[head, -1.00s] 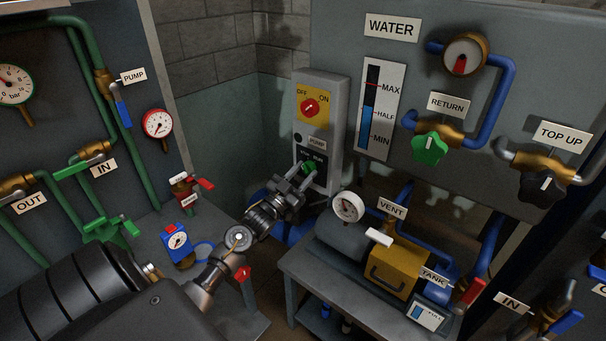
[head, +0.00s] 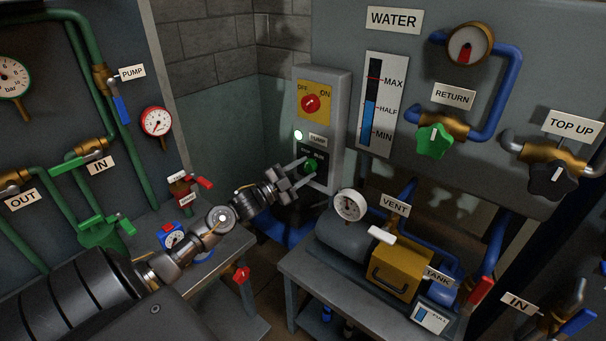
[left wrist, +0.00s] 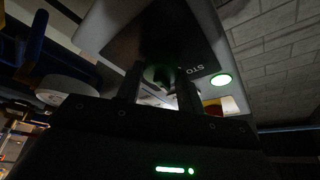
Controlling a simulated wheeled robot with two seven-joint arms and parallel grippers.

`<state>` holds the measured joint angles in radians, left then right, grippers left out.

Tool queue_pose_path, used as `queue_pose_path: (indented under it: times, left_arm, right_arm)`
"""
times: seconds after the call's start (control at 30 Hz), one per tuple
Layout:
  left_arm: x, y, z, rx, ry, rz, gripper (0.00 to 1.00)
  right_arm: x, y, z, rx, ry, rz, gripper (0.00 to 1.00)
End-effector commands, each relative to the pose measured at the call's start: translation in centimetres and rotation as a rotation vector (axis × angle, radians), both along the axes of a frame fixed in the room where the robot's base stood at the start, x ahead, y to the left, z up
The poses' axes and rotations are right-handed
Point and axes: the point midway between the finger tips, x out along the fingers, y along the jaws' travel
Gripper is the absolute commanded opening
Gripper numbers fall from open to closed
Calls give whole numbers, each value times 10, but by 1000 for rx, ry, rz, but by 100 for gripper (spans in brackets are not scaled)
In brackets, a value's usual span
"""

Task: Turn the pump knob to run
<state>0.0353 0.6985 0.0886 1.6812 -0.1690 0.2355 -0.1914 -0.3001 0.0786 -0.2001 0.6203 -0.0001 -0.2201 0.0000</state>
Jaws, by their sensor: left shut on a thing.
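In the left wrist view the dark knob (left wrist: 158,73) sits between my two fingers. My left gripper (head: 304,166) reaches the knob from the left and is shut on it. The plate's lettering is partly covered; "STO" shows in the left wrist view. A lamp (head: 298,135) beside the PUMP label glows pale green, and it also glows in the left wrist view (left wrist: 221,81). My right gripper is not in view.
Above the knob is a red OFF/ON switch (head: 310,103) on a yellow plate. A second bench with a blue gauge (head: 172,237) lies under my arm.

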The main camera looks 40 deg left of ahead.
Motion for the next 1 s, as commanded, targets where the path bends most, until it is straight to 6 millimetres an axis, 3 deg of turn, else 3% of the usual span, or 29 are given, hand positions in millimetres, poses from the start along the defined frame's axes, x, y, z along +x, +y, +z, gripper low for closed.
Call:
queue_pose_path:
  times: [0.4,1.0]
  left_arm:
    - [0,1,1,278,7,-1,15]
    - [0,1,1,364,9,-1,15]
  right_arm:
    - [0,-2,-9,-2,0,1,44]
    - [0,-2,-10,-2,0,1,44]
